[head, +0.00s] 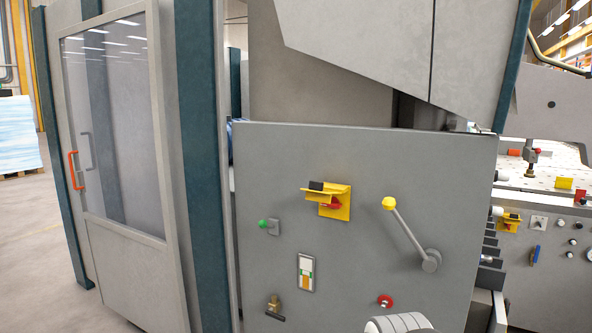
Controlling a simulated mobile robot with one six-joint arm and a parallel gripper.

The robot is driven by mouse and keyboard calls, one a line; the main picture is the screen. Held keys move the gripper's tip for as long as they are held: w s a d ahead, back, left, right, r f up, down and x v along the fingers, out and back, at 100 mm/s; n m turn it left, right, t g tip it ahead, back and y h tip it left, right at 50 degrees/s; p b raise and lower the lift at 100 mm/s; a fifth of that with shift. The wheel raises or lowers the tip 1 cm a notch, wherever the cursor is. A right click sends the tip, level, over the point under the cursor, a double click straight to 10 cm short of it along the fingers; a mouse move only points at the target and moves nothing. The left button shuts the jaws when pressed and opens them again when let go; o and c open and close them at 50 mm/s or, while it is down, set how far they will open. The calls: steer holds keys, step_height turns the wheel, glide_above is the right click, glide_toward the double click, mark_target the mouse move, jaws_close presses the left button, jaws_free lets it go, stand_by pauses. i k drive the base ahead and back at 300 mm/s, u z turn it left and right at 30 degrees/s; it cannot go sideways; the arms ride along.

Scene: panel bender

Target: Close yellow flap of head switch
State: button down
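A yellow switch housing (342,208) sits on the upper middle of the large grey panel. Its yellow flap (318,190) stands out from the panel at the top, raised, with a black part on it. A red knob (331,203) shows uncovered below the flap. A second, similar yellow switch with a flap (508,221) is on the machine front at the right; it is small in view. No label tells which one is the head switch. My gripper is not in view; only a white rounded part of my arm shows at the bottom edge, below the panel's controls.
The grey panel (270,160) also carries a lever with a yellow ball (389,203), a green knob (264,224), a red button (385,301) and a brass valve (273,304). A glazed door with an orange handle (74,170) is at left.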

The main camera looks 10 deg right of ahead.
mark_target(316, 191)
steer(key=i, duration=0.95)
